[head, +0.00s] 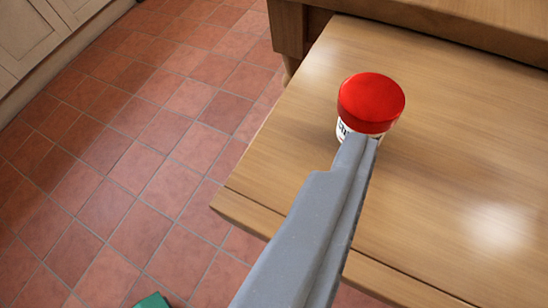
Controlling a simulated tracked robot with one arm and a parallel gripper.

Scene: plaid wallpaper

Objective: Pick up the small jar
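The small jar (371,103) has a red lid and a pale label with dark print. It stands upright on a wooden bench or table top (460,150), near its left end. My grey gripper (357,145) reaches up from the bottom of the head view. Its tip overlaps the lower front of the jar in the picture. The fingers appear as one narrow shape, so I cannot tell whether they are apart or closed, or whether they touch the jar. The jar's lower part is partly hidden behind the gripper.
A raised wooden piece (430,22) borders the table at the back. The table's left and front edges drop to a red tiled floor (150,150). A pale cabinet (35,35) is at the upper left. A green object (152,300) shows at the bottom edge. The table right of the jar is clear.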

